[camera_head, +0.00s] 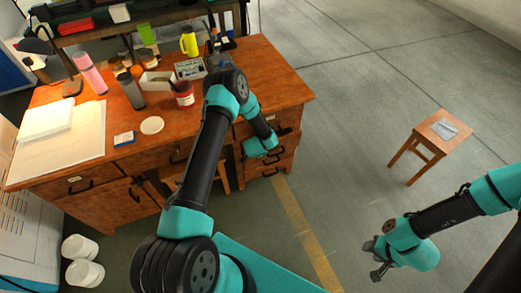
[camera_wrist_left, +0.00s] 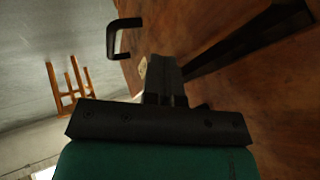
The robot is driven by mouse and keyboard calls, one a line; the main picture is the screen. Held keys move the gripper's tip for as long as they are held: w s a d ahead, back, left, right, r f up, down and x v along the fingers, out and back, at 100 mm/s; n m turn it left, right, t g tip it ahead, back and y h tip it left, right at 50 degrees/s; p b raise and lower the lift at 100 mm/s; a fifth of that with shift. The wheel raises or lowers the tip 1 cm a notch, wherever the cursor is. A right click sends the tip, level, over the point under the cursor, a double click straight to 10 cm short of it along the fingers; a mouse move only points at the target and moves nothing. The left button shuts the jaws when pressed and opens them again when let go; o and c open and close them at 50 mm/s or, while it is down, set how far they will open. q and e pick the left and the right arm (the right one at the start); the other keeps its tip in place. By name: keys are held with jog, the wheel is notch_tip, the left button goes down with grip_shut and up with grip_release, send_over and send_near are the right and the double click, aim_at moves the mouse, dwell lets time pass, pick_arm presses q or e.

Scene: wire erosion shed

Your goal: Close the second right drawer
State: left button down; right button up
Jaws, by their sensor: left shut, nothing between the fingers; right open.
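The wooden desk (camera_head: 210,107) has a stack of drawers at its right end. The second right drawer (camera_head: 287,151) is partly hidden by my left arm, and I cannot tell how far it stands out. My left gripper is at the drawer fronts; its fingertips are hidden in the head view. In the left wrist view my left gripper (camera_wrist_left: 165,75) is shut and empty, close to a wooden face with a black handle (camera_wrist_left: 124,38) beside it. A dark slanted band crosses that wood. My right gripper (camera_head: 374,259) is open and empty over the floor, well away from the desk.
A wooden stool (camera_head: 431,138) stands on the right. Bottles, a red tin (camera_head: 184,94), a box and papers (camera_head: 75,142) cover much of the desktop. White tubs (camera_head: 84,272) stand at lower left. The floor between desk and stool is free.

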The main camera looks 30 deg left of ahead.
pick_arm(q)
jog(key=s+d+r, duration=0.4)
jog(key=s+r, duration=0.4)
jog(key=shift+s, duration=0.2)
